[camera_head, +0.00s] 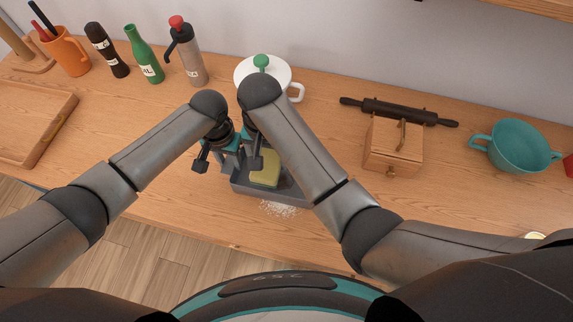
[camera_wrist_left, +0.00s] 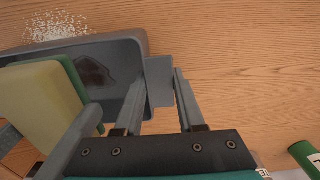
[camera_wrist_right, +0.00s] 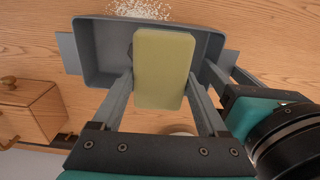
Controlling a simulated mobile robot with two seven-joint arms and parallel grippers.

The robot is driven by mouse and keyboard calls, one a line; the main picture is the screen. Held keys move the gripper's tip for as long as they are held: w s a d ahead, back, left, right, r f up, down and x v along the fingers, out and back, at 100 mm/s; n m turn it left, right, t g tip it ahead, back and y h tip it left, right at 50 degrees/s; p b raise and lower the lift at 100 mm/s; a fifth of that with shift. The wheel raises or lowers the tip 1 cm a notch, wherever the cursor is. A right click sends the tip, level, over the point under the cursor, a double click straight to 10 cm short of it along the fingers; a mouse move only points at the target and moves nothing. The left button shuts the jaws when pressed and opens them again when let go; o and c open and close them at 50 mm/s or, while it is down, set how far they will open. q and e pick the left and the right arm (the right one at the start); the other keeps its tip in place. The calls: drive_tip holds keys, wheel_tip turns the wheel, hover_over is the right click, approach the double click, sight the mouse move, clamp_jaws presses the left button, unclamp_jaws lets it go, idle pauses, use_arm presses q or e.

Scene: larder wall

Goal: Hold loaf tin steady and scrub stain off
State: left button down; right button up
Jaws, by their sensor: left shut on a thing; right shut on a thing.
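The grey loaf tin (camera_head: 296,190) stands on the wooden counter, with tab handles at its ends. A dark stain (camera_wrist_left: 97,72) shows on its inside floor in the left wrist view. My left gripper (camera_wrist_left: 161,82) is shut on one end tab of the tin. My right gripper (camera_wrist_right: 162,80) is shut on a yellow sponge (camera_wrist_right: 165,55) with a green layer, inside or just above the tin. The sponge also shows in the head view (camera_head: 265,170). It hides part of the tin floor; its contact with the stain cannot be told.
White grains (camera_head: 279,209) lie on the counter at the tin's near side. A white pot (camera_head: 284,75) is behind the arms. A wooden box (camera_head: 392,148) and rolling pin (camera_head: 400,111) are to the right, with a teal pot (camera_head: 516,150) beyond. Bottles (camera_head: 145,58) stand back left.

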sight(284, 181)
drive_tip(key=shift+w+a, duration=0.15)
drive_tip(key=shift+f, duration=3.25)
drive_tip(key=shift+d+f, duration=0.4)
drive_tip(key=shift+f, duration=0.1)
drive_tip(key=shift+c, duration=0.6)
drive_tip(key=shift+s+d+f, duration=0.25)
drive_tip(key=shift+s+d, duration=0.1)
drive_tip(key=shift+d, duration=0.4)
drive_tip(key=shift+s+d, duration=0.2)
drive_tip(key=shift+d, duration=0.5)
drive_tip(key=a, duration=0.2)
drive_tip(key=w+a, duration=0.1)
drive_tip(key=a, duration=0.1)
drive_tip(key=shift+w+r, duration=0.1)
drive_tip(key=shift+d+r, duration=0.15)
drive_tip(key=shift+r, duration=3.85)
drive_tip(key=shift+d, duration=0.1)
